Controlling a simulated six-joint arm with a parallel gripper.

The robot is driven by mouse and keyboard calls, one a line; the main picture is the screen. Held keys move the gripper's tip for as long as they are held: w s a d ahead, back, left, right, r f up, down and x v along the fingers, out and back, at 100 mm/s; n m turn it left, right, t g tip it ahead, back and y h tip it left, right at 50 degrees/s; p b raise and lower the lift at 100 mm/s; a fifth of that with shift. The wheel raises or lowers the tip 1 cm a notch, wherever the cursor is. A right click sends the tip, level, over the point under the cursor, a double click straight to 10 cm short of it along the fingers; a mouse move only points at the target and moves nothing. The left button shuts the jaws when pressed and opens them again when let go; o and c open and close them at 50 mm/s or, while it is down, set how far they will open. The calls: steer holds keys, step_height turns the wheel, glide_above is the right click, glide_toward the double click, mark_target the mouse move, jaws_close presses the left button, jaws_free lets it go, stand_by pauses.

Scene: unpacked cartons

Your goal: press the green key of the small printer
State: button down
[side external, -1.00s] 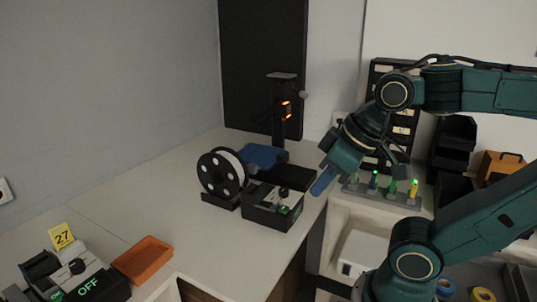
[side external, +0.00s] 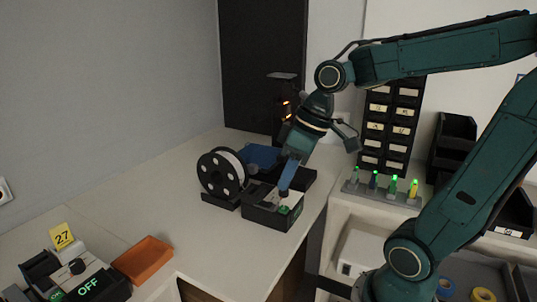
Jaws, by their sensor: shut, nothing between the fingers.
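The small printer appears to be the low black box (side external: 268,218) near the right edge of the bench. Its green key (side external: 284,210) is a small green spot on the right part of the box. My gripper (side external: 284,190) is blue-tipped, shut and empty. It points down over the right part of the box, with its tips just above the green key in the picture. I cannot tell whether the tips touch the box. The gripper hides part of the box's top.
A black reel (side external: 222,173) stands close left of the box, with a blue thing (side external: 262,157) behind. An orange tray-like block (side external: 142,261) and a device reading OFF (side external: 88,288) are front left. Green-lit pens (side external: 393,184) stand right. The bench middle is clear.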

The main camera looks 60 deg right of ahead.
steer(key=w+d+f+n+y, duration=0.1)
steer(key=w+d+f+y, duration=0.15)
steer(key=w+d, duration=0.25)
steer(key=n+y, duration=0.1)
steer(key=y, duration=0.3)
glide_above(288, 206)
steer(key=shift+f, duration=0.8)
steer(key=shift+a+f, duration=0.1)
steer(key=shift+f, duration=0.05)
steer(key=shift+f, duration=4.25)
steer(key=shift+f, duration=0.95)
steer(key=shift+r, duration=0.95)
